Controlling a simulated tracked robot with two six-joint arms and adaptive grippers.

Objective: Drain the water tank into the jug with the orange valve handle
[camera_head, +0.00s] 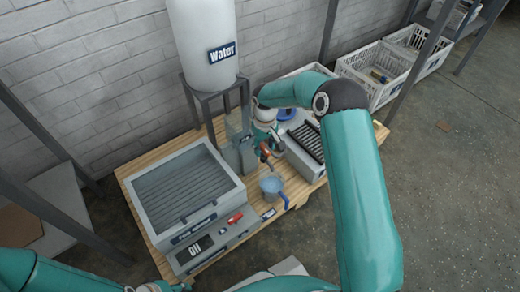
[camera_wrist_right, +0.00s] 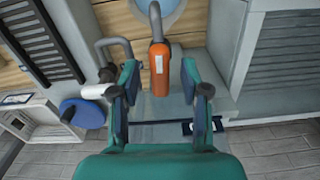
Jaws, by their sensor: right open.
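The white water tank (camera_head: 203,45) stands on a dark metal frame at the back, with a "Water" label. The orange valve handle (camera_head: 264,149) is below and right of it, just above the jug. A pale blue jug (camera_head: 271,187) with a darker blue handle stands on the wooden table; I cannot tell how full it is. My right gripper (camera_head: 265,138) is at the valve. In the right wrist view the orange handle (camera_wrist_right: 161,72) lies between the open, teal fingers of my right gripper (camera_wrist_right: 160,90), apart from both.
A grey press (camera_head: 185,190) with a red knob fills the table's left side. A grey slatted box (camera_head: 305,150) stands right of the jug. White crates (camera_head: 378,70) are at the back right. A blue round object (camera_wrist_right: 82,113) lies beside the fingers.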

